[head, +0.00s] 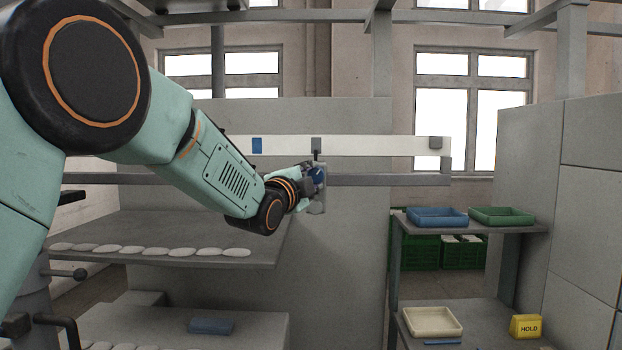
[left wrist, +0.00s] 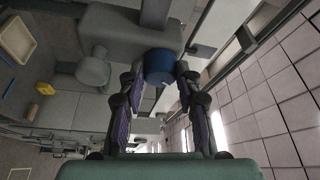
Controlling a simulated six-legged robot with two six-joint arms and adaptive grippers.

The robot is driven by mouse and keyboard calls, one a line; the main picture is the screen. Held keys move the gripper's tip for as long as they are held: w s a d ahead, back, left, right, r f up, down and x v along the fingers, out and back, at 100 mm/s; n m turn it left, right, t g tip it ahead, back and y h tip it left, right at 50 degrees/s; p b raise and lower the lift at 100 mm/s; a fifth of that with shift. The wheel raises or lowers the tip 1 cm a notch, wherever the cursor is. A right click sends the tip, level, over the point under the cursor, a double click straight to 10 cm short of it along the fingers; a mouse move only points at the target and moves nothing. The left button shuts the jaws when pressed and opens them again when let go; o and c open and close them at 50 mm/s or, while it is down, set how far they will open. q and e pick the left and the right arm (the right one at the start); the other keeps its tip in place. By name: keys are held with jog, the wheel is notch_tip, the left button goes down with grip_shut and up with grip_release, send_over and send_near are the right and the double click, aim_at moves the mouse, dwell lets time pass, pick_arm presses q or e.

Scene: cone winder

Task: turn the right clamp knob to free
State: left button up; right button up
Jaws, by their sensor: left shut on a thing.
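The right clamp knob is a blue round knob (head: 319,176) on a small grey block on the rail, near the middle of the head view. My left gripper (head: 312,181) reaches it from the left and covers much of it. In the left wrist view the blue knob (left wrist: 159,66) sits between the two fingertips of my left gripper (left wrist: 159,78), which is shut on it. How far the knob is turned cannot be told. My right gripper is in neither view.
A white beam (head: 380,146) runs above a grey rail (head: 390,180). A shelf (head: 265,255) with several white pieces lies below my left arm. At right a rack holds blue (head: 437,224) and green trays, a cream tray (head: 432,335) and a yellow HOLD sign (head: 525,326).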

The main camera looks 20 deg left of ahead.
pick_arm(q)
jog(key=shift+f+m, duration=0.15)
jog(key=shift+m, duration=0.25)
jog(key=o, duration=1.2)
jog(key=shift+c, duration=0.2)
jog(key=shift+s, duration=0.15)
jog(key=s+a, duration=0.1)
jog(key=s, duration=1)
jog(key=shift+s+a+f, duration=0.15)
jog(key=shift+s+f, duration=0.15)
jog(key=shift+s, duration=0.1)
jog(key=shift+w, duration=0.1)
